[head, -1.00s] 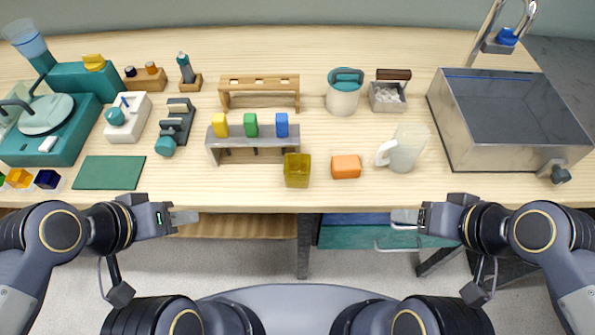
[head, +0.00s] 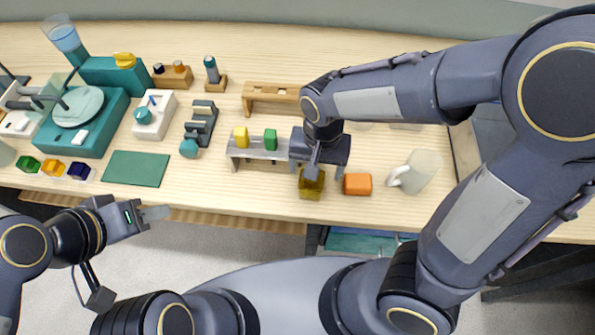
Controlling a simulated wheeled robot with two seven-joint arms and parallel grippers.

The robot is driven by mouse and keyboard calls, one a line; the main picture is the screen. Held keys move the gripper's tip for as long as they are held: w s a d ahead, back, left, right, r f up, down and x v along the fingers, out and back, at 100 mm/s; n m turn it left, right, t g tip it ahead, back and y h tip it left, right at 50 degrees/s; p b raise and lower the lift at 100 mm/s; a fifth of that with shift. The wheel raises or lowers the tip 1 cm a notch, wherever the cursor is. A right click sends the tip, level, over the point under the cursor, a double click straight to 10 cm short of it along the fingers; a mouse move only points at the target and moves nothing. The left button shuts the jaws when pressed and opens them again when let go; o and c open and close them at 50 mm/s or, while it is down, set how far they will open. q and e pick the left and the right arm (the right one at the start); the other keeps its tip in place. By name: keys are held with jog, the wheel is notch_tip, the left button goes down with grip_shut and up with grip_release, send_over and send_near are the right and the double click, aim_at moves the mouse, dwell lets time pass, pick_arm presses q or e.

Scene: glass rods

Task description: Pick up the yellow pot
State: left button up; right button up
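The yellow pot (head: 311,187) is a small square amber see-through cup, upright on the table near its front edge. My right arm reaches in from the right, and my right gripper (head: 312,170) points down at the pot's top. The gripper's body hides part of the pot's rim, so I cannot tell whether the fingers are around it or just above it. My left gripper (head: 155,213) is off the table's front edge at the left, away from the pot. Its fingers show nearly edge-on, with nothing seen between them.
An orange block (head: 357,184) lies just right of the pot, and a pale jug (head: 415,171) stands farther right. Behind the pot is a grey rack (head: 257,154) with yellow (head: 241,137) and green (head: 270,139) pieces. My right arm hides things behind it. A green mat (head: 136,169) lies left.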

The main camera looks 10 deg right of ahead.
aim_at(311, 184)
jog(key=f, duration=0.8)
jog(key=shift+a+f, duration=0.1)
jog(key=shift+a, duration=0.2)
jog(key=shift+c, duration=0.3)
jog(key=c, duration=1.1)
jog(key=shift+o, duration=0.2)
jog(key=shift+w, duration=0.1)
